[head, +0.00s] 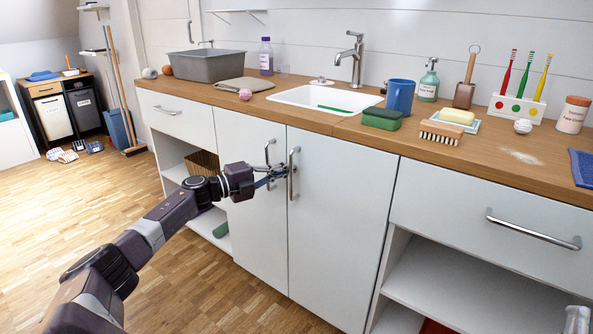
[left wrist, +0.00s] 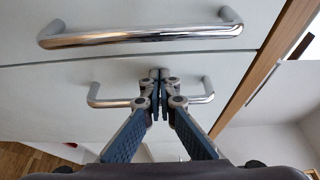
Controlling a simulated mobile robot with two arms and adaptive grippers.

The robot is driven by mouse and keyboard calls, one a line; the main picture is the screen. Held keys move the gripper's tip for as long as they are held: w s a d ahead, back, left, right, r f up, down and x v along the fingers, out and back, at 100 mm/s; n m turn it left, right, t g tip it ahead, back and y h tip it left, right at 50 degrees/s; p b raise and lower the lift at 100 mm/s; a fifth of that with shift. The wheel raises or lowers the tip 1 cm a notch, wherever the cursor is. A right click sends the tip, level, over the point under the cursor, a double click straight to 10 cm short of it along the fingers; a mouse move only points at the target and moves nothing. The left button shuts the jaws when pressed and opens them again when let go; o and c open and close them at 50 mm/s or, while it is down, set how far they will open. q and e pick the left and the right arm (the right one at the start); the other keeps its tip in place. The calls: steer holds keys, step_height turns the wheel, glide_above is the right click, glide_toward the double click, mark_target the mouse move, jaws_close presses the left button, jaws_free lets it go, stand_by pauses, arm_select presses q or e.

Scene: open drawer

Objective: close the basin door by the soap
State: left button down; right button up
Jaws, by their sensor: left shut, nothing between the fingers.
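The basin cabinet under the sink has two white doors. The right door (head: 340,225), on the soap's side, looks flush or nearly flush with its neighbour; I cannot tell whether a small gap remains. Its upright metal handle (head: 292,175) also shows large in the left wrist view (left wrist: 140,37). The left door (head: 250,235) has a similar handle (head: 268,150), partly behind my fingers in the wrist view. My left gripper (head: 279,172) is shut and empty, its tips by the seam between the handles; contact is unclear. The yellow soap (head: 457,116) lies on a dish. My right gripper is not in view.
The sink (head: 325,98), blue mug (head: 400,96), sponge (head: 382,118) and brush (head: 441,132) are on the wooden counter above. A drawer with a long handle (head: 533,230) lies to the right, over open shelves. The floor (head: 160,275) in front looks clear.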

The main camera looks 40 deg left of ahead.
arm_select(q)
steer(key=shift+w+a+r+t+y, duration=0.3)
steer(key=shift+a+r, duration=0.2)
steer(key=shift+r, duration=0.25)
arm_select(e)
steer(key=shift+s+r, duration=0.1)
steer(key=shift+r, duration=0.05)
arm_select(q)
steer(key=shift+s+f, duration=0.1)
steer(key=shift+s, duration=0.05)
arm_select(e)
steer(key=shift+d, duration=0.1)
arm_select(q)
steer(key=f+v, duration=0.1)
steer(key=v, duration=1.1)
steer(key=shift+d, duration=0.25)
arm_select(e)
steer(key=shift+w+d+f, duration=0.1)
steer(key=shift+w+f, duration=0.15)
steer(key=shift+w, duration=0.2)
